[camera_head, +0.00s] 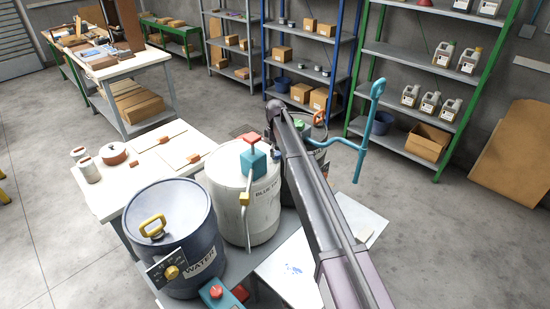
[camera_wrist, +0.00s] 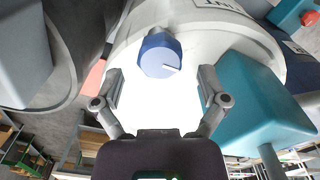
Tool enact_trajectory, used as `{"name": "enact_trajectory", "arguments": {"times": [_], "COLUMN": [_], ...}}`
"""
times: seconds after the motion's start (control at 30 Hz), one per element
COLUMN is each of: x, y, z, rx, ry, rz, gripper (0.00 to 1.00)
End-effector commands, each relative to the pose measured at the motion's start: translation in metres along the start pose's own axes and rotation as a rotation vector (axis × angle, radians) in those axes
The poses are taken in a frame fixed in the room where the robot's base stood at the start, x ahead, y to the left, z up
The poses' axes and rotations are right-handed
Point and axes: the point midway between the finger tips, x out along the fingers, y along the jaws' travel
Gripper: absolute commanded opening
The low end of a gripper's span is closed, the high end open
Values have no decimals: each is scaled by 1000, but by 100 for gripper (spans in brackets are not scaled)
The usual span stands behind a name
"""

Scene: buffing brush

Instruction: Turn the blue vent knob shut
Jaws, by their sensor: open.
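My gripper (camera_wrist: 160,90) is open, with one finger on each side below the knob in the picture. The knob appears centred just beyond the fingertips, and I see no contact.
A teal block (camera_wrist: 262,102) lies close to the right finger in the wrist view. In the head view, a blue-grey WATER drum (camera_head: 172,225) stands left of the white drum, which carries a teal box (camera_head: 253,160). A teal pipe (camera_head: 366,125) rises at the right. Floor beyond is open.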

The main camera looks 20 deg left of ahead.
Motion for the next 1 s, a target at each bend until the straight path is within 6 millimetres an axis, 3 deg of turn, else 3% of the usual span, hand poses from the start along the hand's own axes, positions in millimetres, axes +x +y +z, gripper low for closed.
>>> {"name": "enact_trajectory", "arguments": {"times": [0.2,0.7,0.73,0.77,1.0], "x": [15,18,18,18,18], "y": [0,0,0,0,0], "z": [0,0,0,0,0], "rx": [0,0,0,0,0], "ry": [0,0,0,0,0], "rz": [0,0,0,0,0], "gripper": [93,93,90,81,11]}}
